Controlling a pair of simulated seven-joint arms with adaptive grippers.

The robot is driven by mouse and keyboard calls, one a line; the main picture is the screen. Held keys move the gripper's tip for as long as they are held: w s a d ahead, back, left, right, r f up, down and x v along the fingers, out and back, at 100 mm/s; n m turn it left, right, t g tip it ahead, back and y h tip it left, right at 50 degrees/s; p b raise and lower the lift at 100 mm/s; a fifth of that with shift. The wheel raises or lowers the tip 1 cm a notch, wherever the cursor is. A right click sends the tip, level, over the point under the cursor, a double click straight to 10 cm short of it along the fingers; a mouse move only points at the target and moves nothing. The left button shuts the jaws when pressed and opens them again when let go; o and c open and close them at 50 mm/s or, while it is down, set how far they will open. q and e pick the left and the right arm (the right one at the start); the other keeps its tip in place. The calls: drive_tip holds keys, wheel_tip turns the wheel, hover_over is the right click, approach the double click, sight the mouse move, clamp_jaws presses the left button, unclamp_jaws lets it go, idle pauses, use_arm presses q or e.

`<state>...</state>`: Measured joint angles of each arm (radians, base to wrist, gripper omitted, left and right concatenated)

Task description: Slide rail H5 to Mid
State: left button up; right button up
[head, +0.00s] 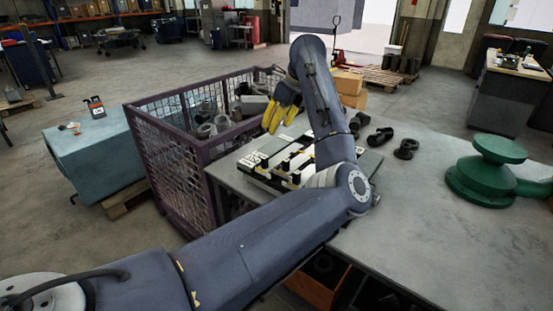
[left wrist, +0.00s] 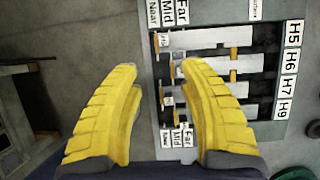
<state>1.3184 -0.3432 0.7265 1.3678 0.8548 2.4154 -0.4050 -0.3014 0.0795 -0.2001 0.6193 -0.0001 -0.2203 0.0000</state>
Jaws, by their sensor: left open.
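The slide board (head: 258,174) lies on the grey table in the head view, partly behind my left arm. In the left wrist view, the board (left wrist: 262,133) has Near, Mid and Far labels along its top and bottom, and H5, H6, H7 and H9 labels down its right. Rail H5 (left wrist: 205,38) is the top pale bar; its left end is near the Near and Mid columns, but its exact position is unclear. My left gripper (head: 283,108) is open above the board; in the wrist view its yellow fingers (left wrist: 157,72) straddle the board's left edge. My right gripper is not in view.
A purple mesh crate (head: 165,165) with metal parts stands left of the board. A green flanged part (head: 490,170) stands at the right. The table's front right is clear.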

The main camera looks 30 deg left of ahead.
sight(265, 157)
use_arm(q)
drive_tip(key=x, duration=1.1)
drive_tip(key=d+x, duration=0.1)
drive_tip(key=x, duration=0.5)
drive_tip(key=shift+w+f, duration=0.2)
drive_tip(key=shift+w, duration=0.05)
drive_tip(key=shift+c, duration=0.3)
clamp_jaws()
